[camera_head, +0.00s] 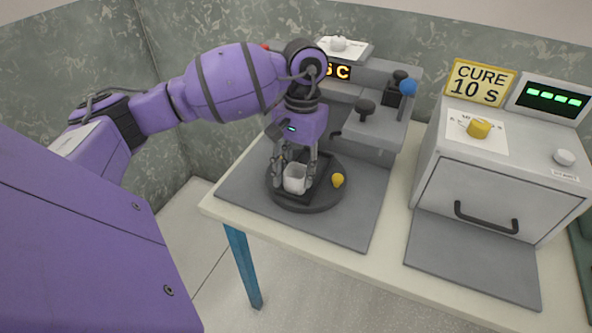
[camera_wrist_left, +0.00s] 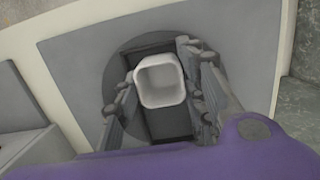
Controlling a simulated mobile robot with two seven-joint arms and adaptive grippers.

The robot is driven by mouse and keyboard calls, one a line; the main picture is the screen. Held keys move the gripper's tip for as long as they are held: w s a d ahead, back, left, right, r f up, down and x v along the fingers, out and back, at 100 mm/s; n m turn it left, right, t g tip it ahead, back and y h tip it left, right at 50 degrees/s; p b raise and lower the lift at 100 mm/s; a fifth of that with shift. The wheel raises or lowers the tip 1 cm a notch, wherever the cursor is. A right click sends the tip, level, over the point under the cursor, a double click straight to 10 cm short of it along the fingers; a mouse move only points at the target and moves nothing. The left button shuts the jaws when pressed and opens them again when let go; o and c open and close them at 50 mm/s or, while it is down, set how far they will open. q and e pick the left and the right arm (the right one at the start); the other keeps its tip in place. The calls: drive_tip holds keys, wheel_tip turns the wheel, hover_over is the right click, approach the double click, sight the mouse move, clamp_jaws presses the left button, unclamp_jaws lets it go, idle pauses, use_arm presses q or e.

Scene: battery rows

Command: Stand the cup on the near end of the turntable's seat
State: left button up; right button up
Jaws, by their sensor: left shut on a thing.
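A small white square cup (camera_head: 294,179) is between the fingers of my left gripper (camera_head: 294,170), which is shut on it. In the left wrist view the cup (camera_wrist_left: 160,80) shows its open top, with my left gripper's fingers (camera_wrist_left: 160,90) on both sides. The round dark turntable (camera_head: 305,203) is under the cup, and its dark rectangular seat (camera_wrist_left: 170,124) shows below the cup in the wrist view. The cup is over one end of the seat; I cannot tell whether it touches it. A yellow knob (camera_head: 338,180) is on the turntable's right side. My right gripper is not in view.
The turntable stands on a grey mat (camera_head: 345,232) on a pale table (camera_head: 380,262). Behind it is a grey machine with black knobs (camera_head: 365,107) and a blue ball (camera_head: 408,87). A grey oven (camera_head: 470,170) with a CURE 10 S sign (camera_head: 479,83) stands at the right.

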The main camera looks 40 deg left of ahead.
use_arm(q)
drive_tip(key=shift+f, duration=0.25)
drive_tip(key=o, duration=1)
drive_tip(key=shift+r, duration=0.15)
drive_tip(key=r, duration=0.4)
drive_tip(key=w+r, duration=0.1)
drive_tip(key=r, duration=0.7)
drive_tip(key=shift+w+a, duration=0.2)
drive_tip(key=shift+w, duration=0.15)
